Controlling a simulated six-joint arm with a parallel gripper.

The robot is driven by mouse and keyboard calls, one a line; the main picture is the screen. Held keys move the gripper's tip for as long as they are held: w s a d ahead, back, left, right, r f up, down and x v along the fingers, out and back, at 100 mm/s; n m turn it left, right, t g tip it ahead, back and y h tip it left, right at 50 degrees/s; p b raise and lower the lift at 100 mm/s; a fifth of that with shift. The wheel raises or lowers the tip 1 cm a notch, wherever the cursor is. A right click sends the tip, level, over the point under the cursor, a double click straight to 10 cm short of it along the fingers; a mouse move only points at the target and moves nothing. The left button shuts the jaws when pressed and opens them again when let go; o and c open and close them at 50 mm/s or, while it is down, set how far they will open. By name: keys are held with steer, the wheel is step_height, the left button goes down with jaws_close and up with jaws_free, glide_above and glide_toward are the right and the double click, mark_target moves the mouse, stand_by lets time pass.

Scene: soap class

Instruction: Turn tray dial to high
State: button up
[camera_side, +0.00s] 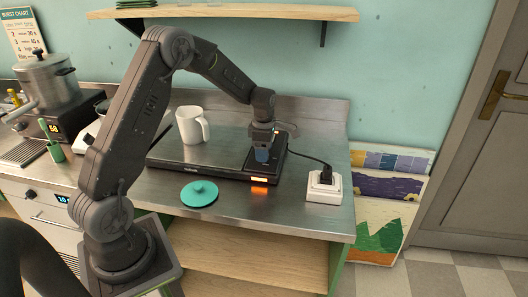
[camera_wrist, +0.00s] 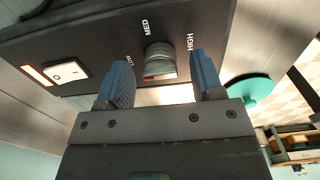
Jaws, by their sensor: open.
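The tray dial (camera_wrist: 160,60) is a short round grey knob on the black tray's control panel (camera_wrist: 100,32) in the wrist view. MED and HIGH labels are printed around it. My gripper (camera_wrist: 164,80) is open, with one blue finger on each side of the dial and a visible gap to both. I cannot tell which mark the dial points to. In the side view the black tray (camera_side: 200,167) lies on the metal counter, and my gripper (camera_side: 262,154) is over its right end, hiding the dial.
A white rocker switch (camera_wrist: 68,72) and a lit orange display (camera_wrist: 38,75) are left of the dial. A white socket box (camera_side: 324,187) with a plugged cord is at right.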

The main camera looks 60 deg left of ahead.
steer(key=shift+f, duration=0.4)
steer(key=shift+c, duration=0.2)
steer(key=c, duration=0.9)
